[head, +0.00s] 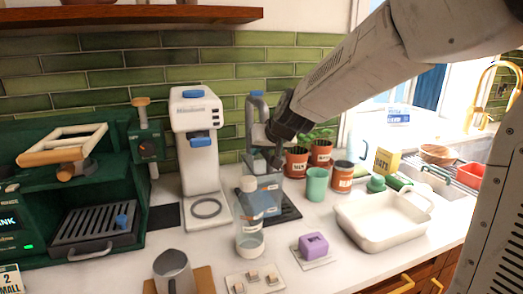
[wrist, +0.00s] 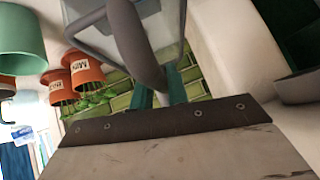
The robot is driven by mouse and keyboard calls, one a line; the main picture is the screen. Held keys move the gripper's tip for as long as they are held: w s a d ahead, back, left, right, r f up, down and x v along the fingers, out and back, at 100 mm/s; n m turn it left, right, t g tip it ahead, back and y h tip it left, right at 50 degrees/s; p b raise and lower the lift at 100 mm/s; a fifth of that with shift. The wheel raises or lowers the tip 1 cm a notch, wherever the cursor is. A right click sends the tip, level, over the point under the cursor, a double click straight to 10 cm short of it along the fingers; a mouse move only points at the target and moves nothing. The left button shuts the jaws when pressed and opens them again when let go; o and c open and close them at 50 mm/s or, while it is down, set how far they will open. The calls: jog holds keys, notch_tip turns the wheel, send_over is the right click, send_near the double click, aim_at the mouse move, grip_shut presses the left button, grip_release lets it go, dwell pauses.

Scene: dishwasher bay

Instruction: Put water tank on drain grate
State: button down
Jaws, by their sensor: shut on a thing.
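The water tank (head: 268,196) is a clear, bluish box with a grey handle, in the middle of the head view behind a clear bottle. My gripper (head: 277,158) is above it, shut on its handle. In the wrist view the grey handle (wrist: 133,42) runs down between the gripper's fingers, with the clear tank wall (wrist: 165,22) beyond. A dark slatted drain grate (head: 289,211) lies on the counter under and to the right of the tank. I cannot tell whether the tank's base touches it; the bottle hides part of the base.
The clear bottle (head: 250,240) stands close in front of the tank. A white coffee machine (head: 200,150) is at its left. A green cup (head: 316,185), potted plants (head: 297,161) and a white basin (head: 383,224) are at its right. A purple block (head: 313,245) lies in front.

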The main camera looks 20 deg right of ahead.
jog(key=shift+f, duration=0.2)
dwell(0.6)
jog(key=c, duration=1.4)
grip_release()
jog(key=shift+o, duration=0.5)
jog(key=shift+f, duration=0.1)
jog(key=shift+s, duration=0.1)
jog(key=v, duration=0.7)
jog(key=shift+s+r, duration=0.2)
jog(key=shift+r, duration=0.1)
